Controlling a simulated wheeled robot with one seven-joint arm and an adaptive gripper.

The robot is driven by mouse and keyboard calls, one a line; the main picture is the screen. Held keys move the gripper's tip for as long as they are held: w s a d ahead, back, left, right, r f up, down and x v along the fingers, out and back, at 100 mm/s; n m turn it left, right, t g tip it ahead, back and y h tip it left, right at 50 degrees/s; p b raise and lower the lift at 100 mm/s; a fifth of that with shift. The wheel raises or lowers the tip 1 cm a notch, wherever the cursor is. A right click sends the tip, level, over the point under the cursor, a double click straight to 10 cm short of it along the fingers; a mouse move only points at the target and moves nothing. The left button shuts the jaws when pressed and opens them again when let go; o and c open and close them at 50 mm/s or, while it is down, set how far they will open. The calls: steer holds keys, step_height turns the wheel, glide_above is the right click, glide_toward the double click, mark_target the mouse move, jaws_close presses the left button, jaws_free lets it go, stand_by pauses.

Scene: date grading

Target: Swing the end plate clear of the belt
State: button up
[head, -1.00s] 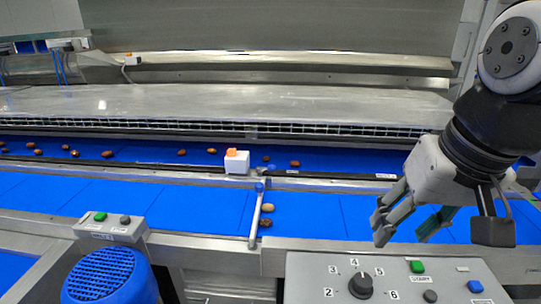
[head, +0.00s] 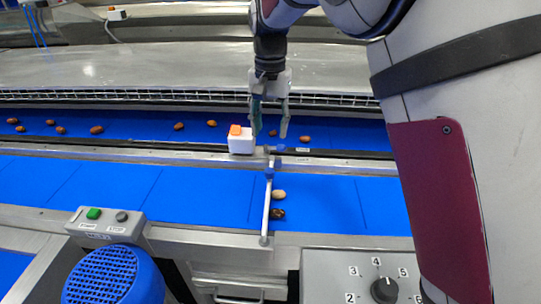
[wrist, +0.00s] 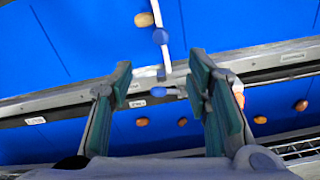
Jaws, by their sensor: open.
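The end plate (head: 267,208) is a thin pale bar standing across the near blue belt (head: 330,200). It has a blue knob near its far end, and its upper part also shows in the wrist view (wrist: 165,57). My gripper (head: 270,132) points down, open and empty, above the rail near the plate's far end. In the wrist view my open fingers (wrist: 160,78) stand either side of a small blue-ended fitting (wrist: 160,91) on the rail. I cannot tell whether they touch it. A pale date (head: 279,194) and a dark date (head: 277,213) lie just right of the plate.
A white box with an orange top (head: 240,141) stands on the rail just left of my gripper. Several dates lie on the far belt (head: 350,135). A control box with a dial (head: 384,290), a start-stop box (head: 105,225) and a blue motor (head: 113,275) are in front.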

mark_target(269, 170)
step_height(269, 170, down, 14)
steer(key=shift+a+r+p, duration=0.1)
steer(key=shift+p, duration=0.65)
jaws_close()
